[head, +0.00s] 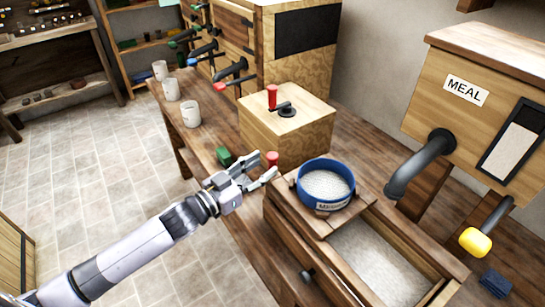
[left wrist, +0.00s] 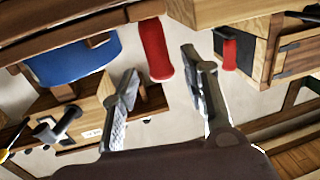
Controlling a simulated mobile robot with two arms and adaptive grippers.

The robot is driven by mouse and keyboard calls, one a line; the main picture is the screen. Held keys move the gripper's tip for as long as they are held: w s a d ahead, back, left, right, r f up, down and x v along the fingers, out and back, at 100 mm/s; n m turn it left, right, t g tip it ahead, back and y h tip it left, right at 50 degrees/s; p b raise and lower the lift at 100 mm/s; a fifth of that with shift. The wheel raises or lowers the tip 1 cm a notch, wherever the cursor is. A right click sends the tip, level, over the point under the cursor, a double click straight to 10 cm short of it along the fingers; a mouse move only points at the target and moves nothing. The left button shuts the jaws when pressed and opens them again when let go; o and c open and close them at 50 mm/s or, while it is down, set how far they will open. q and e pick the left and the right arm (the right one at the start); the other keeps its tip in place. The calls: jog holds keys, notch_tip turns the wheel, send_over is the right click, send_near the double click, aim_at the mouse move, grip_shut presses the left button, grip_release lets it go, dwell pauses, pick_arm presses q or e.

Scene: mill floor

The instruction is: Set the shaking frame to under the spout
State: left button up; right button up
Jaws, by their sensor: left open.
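The shaking frame (head: 345,217) is a wooden board on top of a long wooden trough. It carries a round blue sieve (head: 313,195) filled with pale meal; the sieve's blue side shows in the left wrist view (left wrist: 75,62). A red upright handle (head: 272,158) stands by the frame's far left corner and looks large in the left wrist view (left wrist: 155,50). My left gripper (head: 268,172) is open beside this handle, which appears between its fingers; contact cannot be told. The grey spout (head: 420,165) curves down from the MEAL hopper (head: 470,115), to the right of the sieve.
The trough (head: 430,295) holds pale meal. A wooden box (head: 290,130) with a red-handled crank (head: 272,97) stands behind. A yellow knob (head: 475,242) sticks out below the hopper.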

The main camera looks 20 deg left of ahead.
aim_at(269, 162)
pick_arm(q)
jog(key=shift+x, duration=2.3)
grip_shut()
